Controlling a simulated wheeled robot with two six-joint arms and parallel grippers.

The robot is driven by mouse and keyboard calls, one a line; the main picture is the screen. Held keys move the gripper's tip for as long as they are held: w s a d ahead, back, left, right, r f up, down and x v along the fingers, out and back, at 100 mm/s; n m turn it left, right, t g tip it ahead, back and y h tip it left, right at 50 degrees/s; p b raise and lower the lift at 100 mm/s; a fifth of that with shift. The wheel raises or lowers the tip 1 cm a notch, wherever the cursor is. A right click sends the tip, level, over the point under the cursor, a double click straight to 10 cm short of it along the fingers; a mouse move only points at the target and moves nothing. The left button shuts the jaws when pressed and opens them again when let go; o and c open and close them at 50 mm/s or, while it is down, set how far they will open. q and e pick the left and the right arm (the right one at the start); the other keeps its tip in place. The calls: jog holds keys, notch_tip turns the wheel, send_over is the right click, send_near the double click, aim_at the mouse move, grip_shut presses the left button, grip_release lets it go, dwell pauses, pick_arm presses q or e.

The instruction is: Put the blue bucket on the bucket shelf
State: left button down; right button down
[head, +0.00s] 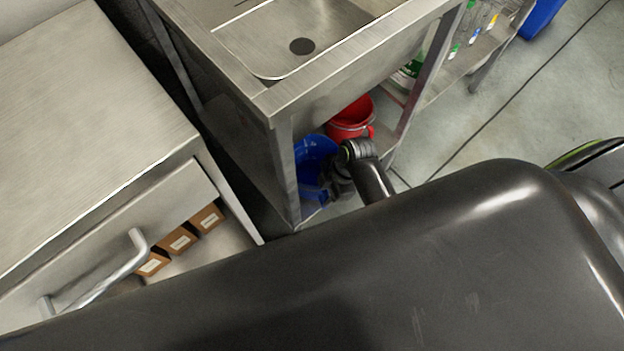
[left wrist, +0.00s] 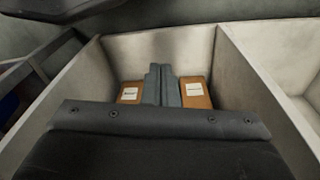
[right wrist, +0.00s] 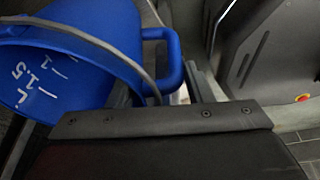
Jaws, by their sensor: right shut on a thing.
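The blue bucket (head: 315,156) is in the head view beneath the sink, by the front leg of the stand, partly hidden by that leg and my right arm. In the right wrist view the bucket (right wrist: 60,55) appears tilted, with white marks on its inner wall. My right gripper (right wrist: 168,92) is shut on its handle; the fingertips are mostly hidden. The lower shelf (head: 236,138) under the sink shows behind the leg. My left gripper (left wrist: 160,84) has its two fingers together over the drawer and is hidden in the head view.
A red bucket (head: 350,118) stands just behind the blue one. The sink stand's front leg (head: 284,178) is close to the blue bucket. An open drawer (head: 205,245) holds several brown boxes (head: 180,240). Clear floor (head: 540,110) lies to the right.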

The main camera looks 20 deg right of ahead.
jog(key=w+f+b, duration=0.1)
jog(key=w+a+f, duration=0.1)
jog(key=w, duration=0.1)
jog(key=w+a+f+b, duration=0.1)
jog(key=w, duration=0.1)
jog(key=shift+w+f+b, duration=0.25)
jog(key=shift+b, duration=0.1)
pick_arm(q)
jog(key=w+r, duration=0.1)
jog(key=r+t, duration=0.1)
jog(key=shift+w+d+r+t+h, duration=0.3)
jog(key=shift+w+d+r, duration=0.1)
pick_arm(e)
jog(key=c, duration=0.7)
grip_release()
jog(key=shift+f, duration=0.1)
